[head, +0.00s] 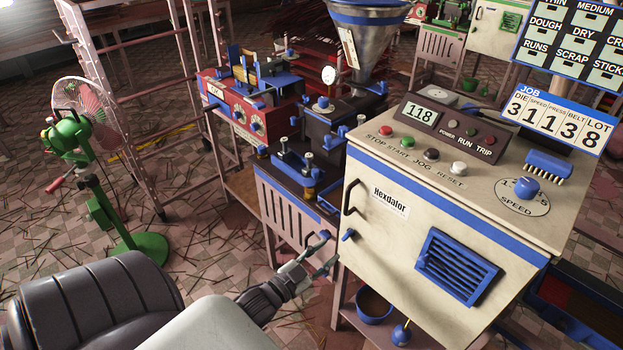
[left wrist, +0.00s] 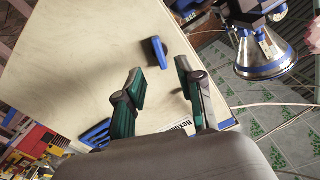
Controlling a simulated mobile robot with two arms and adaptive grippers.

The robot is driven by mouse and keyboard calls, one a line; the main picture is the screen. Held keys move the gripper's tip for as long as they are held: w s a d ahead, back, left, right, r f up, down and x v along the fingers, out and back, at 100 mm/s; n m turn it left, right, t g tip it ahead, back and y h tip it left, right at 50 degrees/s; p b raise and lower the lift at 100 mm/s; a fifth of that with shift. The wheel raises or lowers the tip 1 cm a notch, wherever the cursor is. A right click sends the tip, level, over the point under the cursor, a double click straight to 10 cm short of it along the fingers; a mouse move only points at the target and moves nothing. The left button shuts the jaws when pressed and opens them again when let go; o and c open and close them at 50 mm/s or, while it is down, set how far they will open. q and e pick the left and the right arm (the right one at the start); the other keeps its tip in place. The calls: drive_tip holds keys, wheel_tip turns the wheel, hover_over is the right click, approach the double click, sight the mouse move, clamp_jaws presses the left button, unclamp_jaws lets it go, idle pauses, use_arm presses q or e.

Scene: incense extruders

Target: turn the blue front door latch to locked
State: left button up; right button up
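The blue front door latch (head: 348,235) is a small blue lever on the cream cabinet door (head: 385,255), below the black door handle (head: 353,197). It also shows in the left wrist view (left wrist: 160,53) as a short blue bar, slightly tilted there. My left gripper (head: 326,255) is just left of the latch in the head view, with its fingers spread and empty. In the left wrist view the open fingers (left wrist: 160,82) point toward the latch, which lies beyond and between the tips, apart from them. My right gripper is not in view.
A blue louvred vent (head: 458,267) is right of the latch on the door. The cabinet top carries coloured buttons (head: 408,142) and a blue speed knob (head: 525,187). A metal hopper (head: 372,45) stands behind. A green fan (head: 90,130) stands on the floor at left.

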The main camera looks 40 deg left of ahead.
use_arm(q)
drive_tip(key=s, duration=0.5)
drive_tip(key=shift+s+a, duration=0.1)
drive_tip(key=shift+a, duration=0.1)
drive_tip(key=s+d+f+n+g+y, duration=0.1)
drive_tip(key=s+f+g, duration=0.25)
drive_tip(key=f, duration=0.65)
drive_tip(key=s+d+f+n+g, duration=0.1)
drive_tip(key=s+f+g, duration=0.25)
drive_tip(key=f, duration=0.55)
drive_tip(key=s+d+f+g+y, duration=0.15)
drive_tip(key=s+f, duration=0.35)
drive_tip(key=f, duration=0.5)
drive_tip(key=s+d+f+g, duration=0.3)
drive_tip(key=s+f, duration=0.3)
drive_tip(key=s, duration=0.4)
drive_tip(key=s+d+f+g, duration=0.3)
drive_tip(key=s+f+g, duration=0.2)
drive_tip(key=s, duration=0.5)
drive_tip(key=shift+d+f+n+h, duration=0.25)
drive_tip(key=shift+f+h, duration=0.2)
drive_tip(key=shift+f, duration=0.3)
